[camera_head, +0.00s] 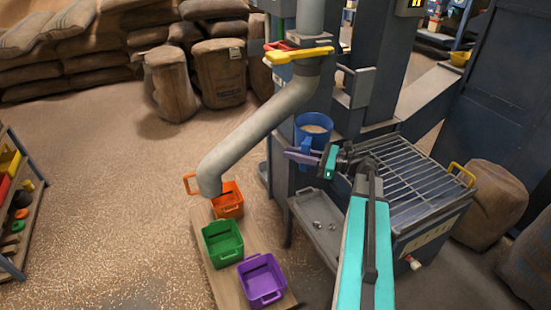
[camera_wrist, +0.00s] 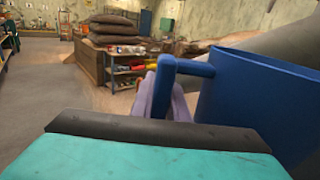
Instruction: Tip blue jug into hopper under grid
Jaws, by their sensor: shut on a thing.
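The blue jug (camera_head: 313,127) is held upright by my gripper (camera_head: 306,158), with pale grain visible inside it. My gripper is shut on the jug's handle, which is on the near side in the head view. In the wrist view the jug (camera_wrist: 262,95) fills the right side and its handle (camera_wrist: 163,85) lies at a purple jaw of my gripper (camera_wrist: 170,100). The grid (camera_head: 415,185) of metal bars tops the hopper (camera_head: 430,232), to the right of the jug. The jug is apart from the grid, near the machine's column. The hopper's inside is mostly hidden under the bars.
A grey tray (camera_head: 318,226) with small metal pieces sits left of the hopper. A slanted grey pipe (camera_head: 262,122) ends above an orange bin (camera_head: 229,203). Green (camera_head: 222,243) and purple (camera_head: 262,281) bins stand on a wooden bench.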

